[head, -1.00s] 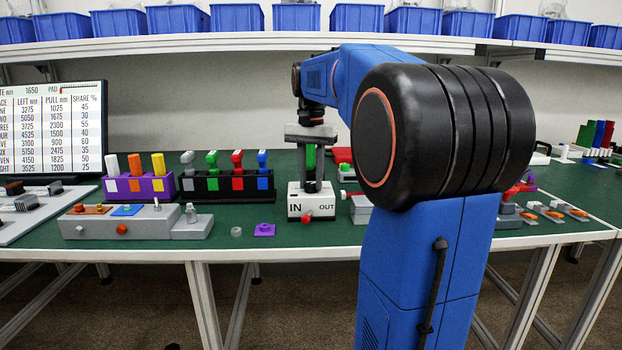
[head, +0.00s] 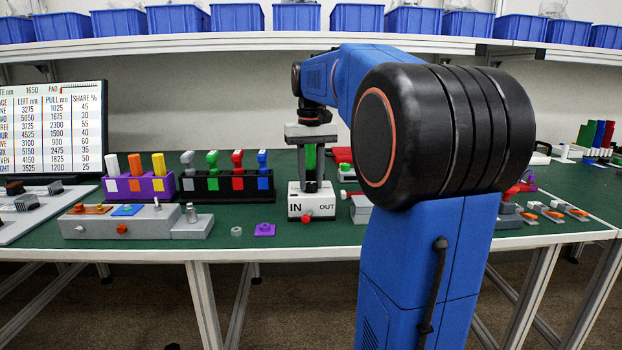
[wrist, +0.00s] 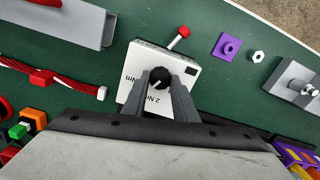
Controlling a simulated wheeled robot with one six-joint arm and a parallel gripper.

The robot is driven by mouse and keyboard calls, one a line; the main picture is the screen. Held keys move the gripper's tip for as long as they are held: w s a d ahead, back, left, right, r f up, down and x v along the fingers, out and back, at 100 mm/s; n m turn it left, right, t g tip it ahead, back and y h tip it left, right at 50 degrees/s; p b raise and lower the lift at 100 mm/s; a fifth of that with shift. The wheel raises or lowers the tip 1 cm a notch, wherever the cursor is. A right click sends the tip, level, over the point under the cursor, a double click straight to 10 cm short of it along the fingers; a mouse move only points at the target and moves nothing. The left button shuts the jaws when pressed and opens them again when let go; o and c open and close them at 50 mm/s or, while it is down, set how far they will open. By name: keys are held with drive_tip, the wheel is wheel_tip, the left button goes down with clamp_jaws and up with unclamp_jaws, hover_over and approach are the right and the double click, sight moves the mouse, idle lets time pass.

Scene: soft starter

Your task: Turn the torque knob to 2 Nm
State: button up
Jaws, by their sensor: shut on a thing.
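The torque knob (wrist: 159,76) is a round black knob on top of a small white box (wrist: 142,60). The box also shows in the head view (head: 312,205), with IN and OUT on its front. In the wrist view, "2 Nm" is printed below the knob and another Nm label, partly hidden, is at its left. A light mark on the knob slants toward the lower left. My gripper (wrist: 161,79) points down over the box and is shut on the knob, one finger on each side.
A red-tipped lever (wrist: 180,37) sticks out of the box. A purple block (wrist: 228,45) and a small nut (wrist: 258,56) lie nearby. A grey fixture (head: 120,222) and a black rack of coloured pieces (head: 225,188) stand at left. Green bench shows between them.

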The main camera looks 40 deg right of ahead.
sight(311, 183)
drive_tip(key=n, duration=0.4)
drive_tip(key=shift+n, duration=0.7)
drive_tip(key=o, duration=1.1)
wheel_tip(311, 183, up, 18)
drive_tip(key=shift+f, duration=0.25)
